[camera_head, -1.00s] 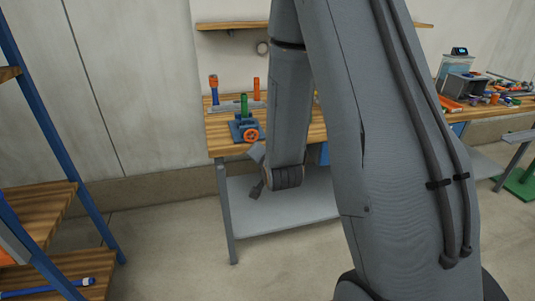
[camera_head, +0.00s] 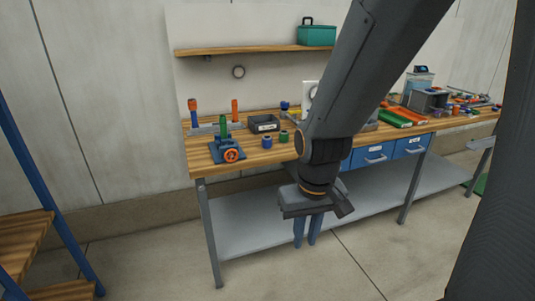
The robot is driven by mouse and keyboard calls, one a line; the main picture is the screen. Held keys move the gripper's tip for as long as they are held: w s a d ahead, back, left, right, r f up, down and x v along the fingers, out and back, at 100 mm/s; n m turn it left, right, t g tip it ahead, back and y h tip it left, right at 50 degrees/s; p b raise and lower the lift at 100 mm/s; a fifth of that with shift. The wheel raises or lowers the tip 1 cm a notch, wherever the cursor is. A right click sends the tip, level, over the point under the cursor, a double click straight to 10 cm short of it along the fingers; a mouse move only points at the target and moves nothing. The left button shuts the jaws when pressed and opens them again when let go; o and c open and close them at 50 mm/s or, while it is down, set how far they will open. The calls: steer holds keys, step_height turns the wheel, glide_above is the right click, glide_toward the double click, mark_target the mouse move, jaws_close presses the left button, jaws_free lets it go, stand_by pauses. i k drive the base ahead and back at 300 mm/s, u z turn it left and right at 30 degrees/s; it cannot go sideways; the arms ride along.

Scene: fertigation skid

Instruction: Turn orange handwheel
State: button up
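The orange handwheel (camera_head: 231,155) is on the front of a blue valve block (camera_head: 218,150) near the left end of the wooden workbench, with its face toward me. A green upright part (camera_head: 223,127) stands on the same block. My gripper (camera_head: 306,242) hangs in front of the bench, lower than its top and to the right of the handwheel. Its two blue fingers point down with a narrow gap between them and nothing held. It is well apart from the handwheel, and nothing hides the handwheel.
Orange-topped parts stand on a grey rail (camera_head: 206,130) behind the valve. A dark bin (camera_head: 264,124) and small blue and green cups (camera_head: 267,142) stand right of it on the workbench (camera_head: 200,163). A shelf rack (camera_head: 40,215) is at left. Floor before the bench is clear.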

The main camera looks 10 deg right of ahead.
mark_target(231, 155)
steer(key=u, duration=0.65)
steer(key=k, duration=0.15)
steer(key=z, duration=1.65)
steer(key=i, duration=0.75)
steer(key=u, duration=0.7)
steer(key=i, duration=0.65)
steer(key=u, duration=0.55)
